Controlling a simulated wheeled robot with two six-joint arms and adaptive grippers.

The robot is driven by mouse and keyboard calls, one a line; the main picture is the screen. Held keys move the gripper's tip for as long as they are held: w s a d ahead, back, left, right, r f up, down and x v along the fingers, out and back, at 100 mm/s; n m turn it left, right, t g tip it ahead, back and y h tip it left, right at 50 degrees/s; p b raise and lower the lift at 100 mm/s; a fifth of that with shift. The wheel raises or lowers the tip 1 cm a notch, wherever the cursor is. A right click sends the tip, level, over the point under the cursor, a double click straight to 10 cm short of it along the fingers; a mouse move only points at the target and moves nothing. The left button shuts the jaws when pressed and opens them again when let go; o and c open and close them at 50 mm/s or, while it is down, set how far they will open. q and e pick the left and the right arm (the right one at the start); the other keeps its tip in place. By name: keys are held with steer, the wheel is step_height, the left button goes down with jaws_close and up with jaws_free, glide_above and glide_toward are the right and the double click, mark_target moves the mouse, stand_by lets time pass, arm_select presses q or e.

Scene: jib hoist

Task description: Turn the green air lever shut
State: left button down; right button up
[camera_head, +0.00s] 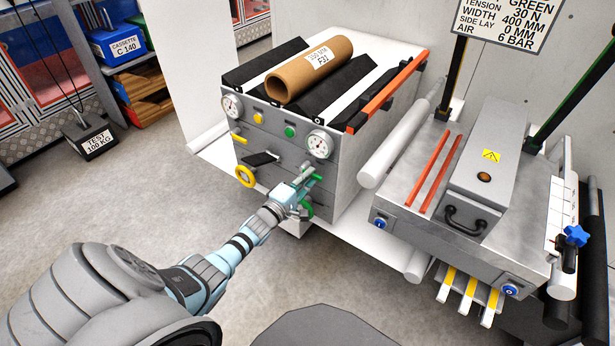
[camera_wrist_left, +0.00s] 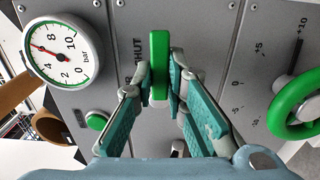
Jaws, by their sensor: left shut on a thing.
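The green air lever (camera_wrist_left: 159,62) stands upright in the left wrist view on a grey panel, beside lettering partly covered to "HUT". My left gripper (camera_wrist_left: 160,82) has its fingertips closed on the lever's two sides. In the head view my left gripper (camera_head: 302,183) reaches the front of the grey machine (camera_head: 348,178) at its right part and covers much of the lever. A white pressure gauge (camera_wrist_left: 60,52) with a green rim shows its red needle near 6 bar; the gauge is also in the head view (camera_head: 319,145). My right gripper is out of view.
A green handwheel (camera_wrist_left: 298,105) sits right of the lever, and a green button (camera_wrist_left: 97,121) left of it. A metal table (camera_head: 410,235) stands to the right. The floor in front is clear.

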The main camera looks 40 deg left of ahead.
arm_select(q)
steer(key=c, duration=1.6)
jaws_free()
steer(key=s, duration=1.2)
steer(key=shift+d, duration=0.1)
